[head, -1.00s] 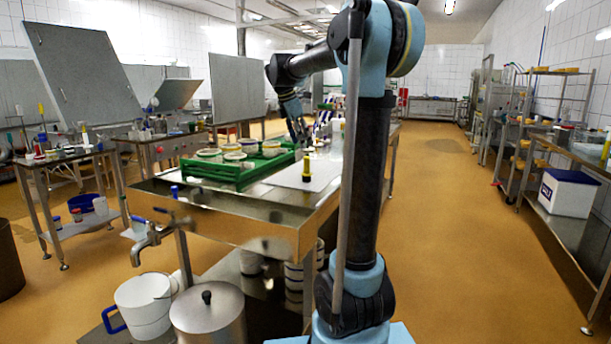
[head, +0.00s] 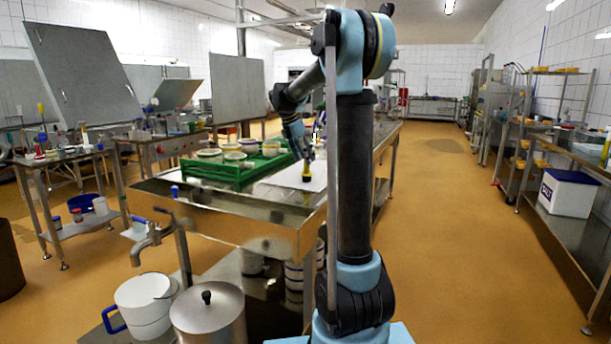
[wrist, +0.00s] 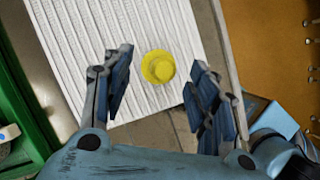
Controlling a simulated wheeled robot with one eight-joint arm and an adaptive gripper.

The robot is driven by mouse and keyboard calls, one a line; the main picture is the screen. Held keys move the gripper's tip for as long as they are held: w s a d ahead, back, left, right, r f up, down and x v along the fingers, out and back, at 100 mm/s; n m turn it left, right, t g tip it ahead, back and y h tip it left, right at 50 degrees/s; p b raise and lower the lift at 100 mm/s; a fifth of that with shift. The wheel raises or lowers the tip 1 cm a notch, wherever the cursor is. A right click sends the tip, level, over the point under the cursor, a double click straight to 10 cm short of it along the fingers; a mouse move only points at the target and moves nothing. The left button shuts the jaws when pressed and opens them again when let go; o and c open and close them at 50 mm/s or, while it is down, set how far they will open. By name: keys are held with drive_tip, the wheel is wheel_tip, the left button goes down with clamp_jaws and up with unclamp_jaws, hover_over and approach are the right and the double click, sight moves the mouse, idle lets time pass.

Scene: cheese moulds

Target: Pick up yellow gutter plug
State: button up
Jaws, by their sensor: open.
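The yellow gutter plug (head: 307,167) stands upright on the white ribbed mat (head: 288,182) on the steel table, with a dark lower part. In the wrist view its round yellow top (wrist: 158,66) shows from above, between my fingers and near the mat's lower edge. My gripper (head: 306,156) is open and empty, pointing down just above the plug. In the wrist view the blue finger pads of my gripper (wrist: 160,72) lie left and right of the plug with gaps on both sides. The plug's lower part is hidden there.
A green crate (head: 210,174) with several round moulds stands left of the mat. Its wall (wrist: 24,112) also shows at the wrist view's left edge. A tap (head: 150,240) is fixed at the table's near left side. The mat around the plug is clear.

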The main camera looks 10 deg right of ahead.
sight(307, 169)
drive_tip(key=shift+x, duration=3.7)
drive_tip(key=shift+d, duration=0.1)
drive_tip(key=shift+r, duration=0.1)
drive_tip(key=c, duration=1)
drive_tip(key=shift+c, duration=0.2)
